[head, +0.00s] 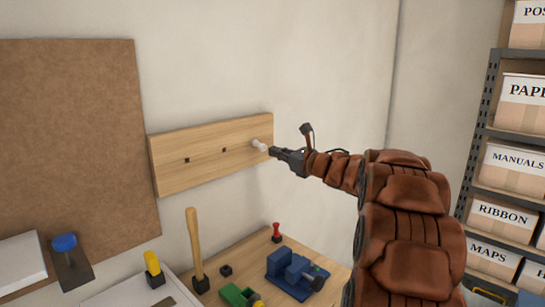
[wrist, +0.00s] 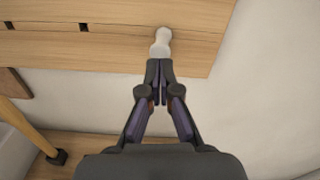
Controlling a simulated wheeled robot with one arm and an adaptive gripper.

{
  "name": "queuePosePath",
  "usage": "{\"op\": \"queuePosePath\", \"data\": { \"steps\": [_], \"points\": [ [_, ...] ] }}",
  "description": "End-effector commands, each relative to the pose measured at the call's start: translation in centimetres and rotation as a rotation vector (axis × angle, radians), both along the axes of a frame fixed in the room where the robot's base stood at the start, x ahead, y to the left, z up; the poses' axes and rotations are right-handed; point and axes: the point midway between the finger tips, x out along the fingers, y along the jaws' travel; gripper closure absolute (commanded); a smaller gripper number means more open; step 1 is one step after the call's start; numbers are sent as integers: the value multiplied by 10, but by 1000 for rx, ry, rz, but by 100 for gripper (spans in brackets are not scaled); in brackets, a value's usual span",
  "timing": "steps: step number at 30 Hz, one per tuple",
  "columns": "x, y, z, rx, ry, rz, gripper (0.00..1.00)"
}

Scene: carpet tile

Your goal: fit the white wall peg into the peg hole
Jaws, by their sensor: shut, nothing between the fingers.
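The white wall peg (head: 259,145) sticks out of the right part of a wooden board (head: 185,142) on the wall. It also shows in the wrist view (wrist: 161,43), standing at the board just beyond my fingertips. My gripper (head: 272,151) is shut and empty, its tips pointing at the peg's outer end; in the wrist view the fingers (wrist: 160,66) are together. I cannot tell whether the tips touch the peg. Two dark square holes show in the board, a left one (head: 187,160) and a middle one (head: 224,150). The peg covers the spot where it meets the board.
Below the board is a wooden bench (head: 235,262) with a mallet (head: 195,245), a blue vise (head: 292,272) and a red peg-like piece (head: 276,232). A brown corkboard (head: 70,130) hangs at left. A shelf of labelled boxes (head: 513,170) stands at right.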

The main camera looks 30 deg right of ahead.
Motion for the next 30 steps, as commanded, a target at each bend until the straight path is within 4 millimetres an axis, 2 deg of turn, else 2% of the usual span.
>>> {"op": "queuePosePath", "data": {
  "steps": [5, 21, 30],
  "points": [
    [-12, -3, 2, -1, -1, -2, 100],
    [-90, -21, 0, 0, 1, -2, 100],
    [-113, -25, 0, 0, 1, 2, 100]
  ]
}}
